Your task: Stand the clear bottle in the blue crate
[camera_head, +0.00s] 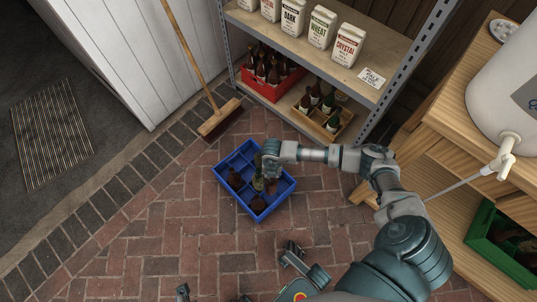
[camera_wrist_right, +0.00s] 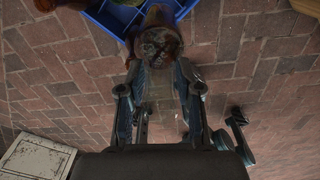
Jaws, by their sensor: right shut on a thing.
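The blue crate (camera_head: 233,203) stands on the brick floor in the middle of the head view, with brown bottles (camera_head: 234,179) in some compartments. My right gripper (camera_head: 268,158) is over the crate's back right part, shut on the pale, see-through clear bottle (camera_head: 258,184). The bottle is within the crate's outline; whether its base touches the crate floor cannot be told. In the right wrist view a faint clear shape (camera_wrist_right: 163,108) lies between the fingers, with a brown bottle (camera_wrist_right: 158,42) and the crate (camera_wrist_right: 107,15) beyond.
A metal shelf (camera_head: 372,90) behind holds a red crate (camera_head: 252,88) of brown bottles, a wooden crate (camera_head: 339,128) and several bags. A broom (camera_head: 218,118) leans at the back left. A wooden stand (camera_head: 440,150) and green crate (camera_head: 488,228) are right. Bricks left of the crate are clear.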

